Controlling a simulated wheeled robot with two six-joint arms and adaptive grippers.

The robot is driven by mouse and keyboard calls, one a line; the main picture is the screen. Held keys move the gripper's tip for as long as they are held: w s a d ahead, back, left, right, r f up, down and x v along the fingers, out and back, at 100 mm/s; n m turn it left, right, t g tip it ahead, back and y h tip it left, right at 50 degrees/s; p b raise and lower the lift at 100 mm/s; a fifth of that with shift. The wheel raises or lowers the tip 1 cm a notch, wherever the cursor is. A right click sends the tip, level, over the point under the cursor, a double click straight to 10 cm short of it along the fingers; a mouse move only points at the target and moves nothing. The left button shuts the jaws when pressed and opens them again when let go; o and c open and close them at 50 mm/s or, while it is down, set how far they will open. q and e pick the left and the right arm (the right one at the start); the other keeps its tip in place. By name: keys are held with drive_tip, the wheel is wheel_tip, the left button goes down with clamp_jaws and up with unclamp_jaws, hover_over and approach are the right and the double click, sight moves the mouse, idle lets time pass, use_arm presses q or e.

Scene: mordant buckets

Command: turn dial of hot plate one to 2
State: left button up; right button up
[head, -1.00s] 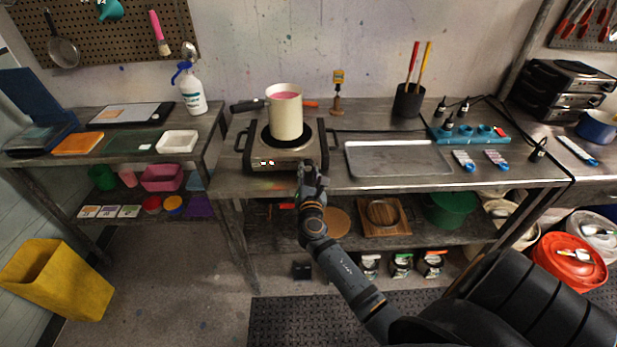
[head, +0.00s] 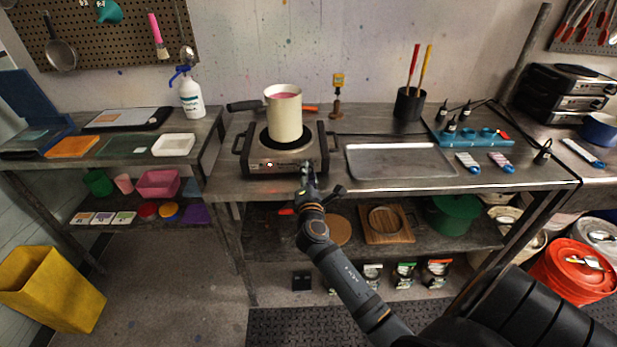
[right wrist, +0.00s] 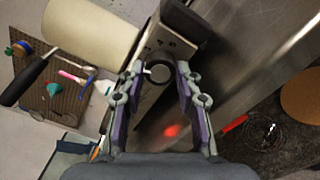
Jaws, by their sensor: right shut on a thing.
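The hot plate (head: 258,165) stands on the middle bench, with a cream pot (head: 285,120) of pink liquid on top. My right gripper (head: 307,172) is at the right end of the hot plate's front panel. In the right wrist view, the dial (right wrist: 158,72) is a round dark knob with a pale rim on the front panel (right wrist: 172,45). The fingers of my right gripper (right wrist: 158,80) are on either side of the dial and shut on it. In the head view the dial is hidden behind the gripper. The dial's setting cannot be read. My left gripper is not in view.
An empty metal tray (head: 400,160) lies right of the hot plate. A blue rack (head: 468,136) with cables is farther right. A spray bottle (head: 191,98) stands on the left bench. The lower shelf under the bench holds a wooden board (head: 388,236) and a green tub (head: 452,214).

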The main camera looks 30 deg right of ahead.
drive_tip(key=shift+f, duration=0.1)
idle(0.3)
drive_tip(key=o, duration=1.2)
drive_tip(key=shift+c, duration=0.2)
drive_tip(key=shift+s+a, duration=0.1)
drive_tip(key=shift+s, duration=0.1)
drive_tip(key=v, duration=0.7)
